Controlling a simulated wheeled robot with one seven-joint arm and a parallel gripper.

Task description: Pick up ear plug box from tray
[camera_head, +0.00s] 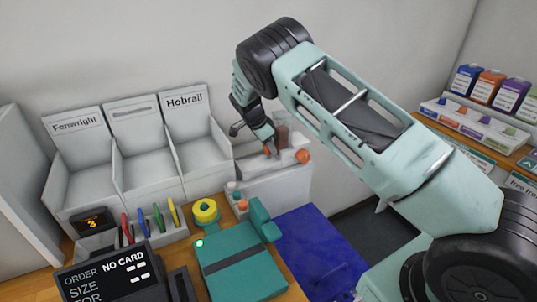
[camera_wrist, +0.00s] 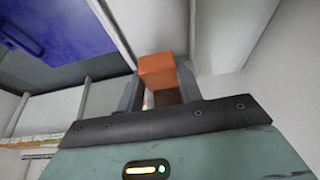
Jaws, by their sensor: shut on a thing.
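My gripper (camera_head: 269,148) is at the white tray (camera_head: 285,172) behind the counter, pointing down. In the wrist view, my gripper (camera_wrist: 160,82) is shut on a small orange box, which I take to be the ear plug box (camera_wrist: 157,70). The box sits between the two fingers, with a darker brown face below its bright orange one. In the head view only a small orange patch shows at the fingertips. I cannot tell whether the box still touches the tray.
Another orange item (camera_head: 303,156) lies at the tray's right.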

